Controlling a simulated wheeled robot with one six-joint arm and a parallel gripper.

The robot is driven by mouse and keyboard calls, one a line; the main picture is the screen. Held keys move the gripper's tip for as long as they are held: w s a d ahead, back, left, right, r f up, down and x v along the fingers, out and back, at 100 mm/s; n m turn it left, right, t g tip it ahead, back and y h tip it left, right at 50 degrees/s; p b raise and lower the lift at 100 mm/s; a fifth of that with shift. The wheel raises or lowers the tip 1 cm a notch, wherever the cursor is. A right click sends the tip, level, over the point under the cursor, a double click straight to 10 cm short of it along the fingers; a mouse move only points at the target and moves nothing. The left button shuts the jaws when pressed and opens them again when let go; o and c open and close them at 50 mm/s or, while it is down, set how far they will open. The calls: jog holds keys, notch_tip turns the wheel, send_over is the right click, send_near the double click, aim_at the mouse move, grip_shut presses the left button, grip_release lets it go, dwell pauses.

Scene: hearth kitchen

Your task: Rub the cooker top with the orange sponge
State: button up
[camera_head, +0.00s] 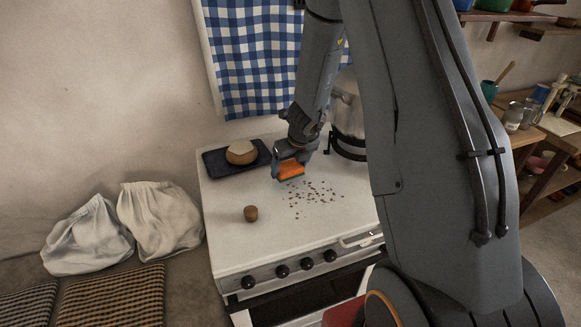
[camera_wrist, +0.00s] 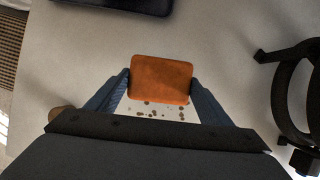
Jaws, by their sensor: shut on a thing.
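The orange sponge (camera_head: 289,169) is between the fingers of my gripper (camera_head: 292,166), over the white cooker top (camera_head: 234,230). In the wrist view the sponge (camera_wrist: 161,79) sits between my two blue-grey fingertips (camera_wrist: 162,88), which are shut on its sides. I cannot tell whether the sponge touches the cooker top. Scattered brown crumbs (camera_head: 313,194) lie on the cooker top just in front and to the right of the sponge. In the wrist view some crumbs (camera_wrist: 155,114) show just below the sponge's lower edge.
A dark tray (camera_head: 217,168) with a round loaf (camera_head: 241,152) stands at the cooker's back left. A small brown round thing (camera_head: 251,213) stands at the front left. A large metal pot (camera_head: 347,108) is at the back right, over a black burner ring (camera_wrist: 289,90).

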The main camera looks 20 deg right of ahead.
aim_at(287, 164)
notch_tip(287, 164, up, 2)
jog(key=shift+p, duration=1.05)
jog(key=shift+r, duration=1.05)
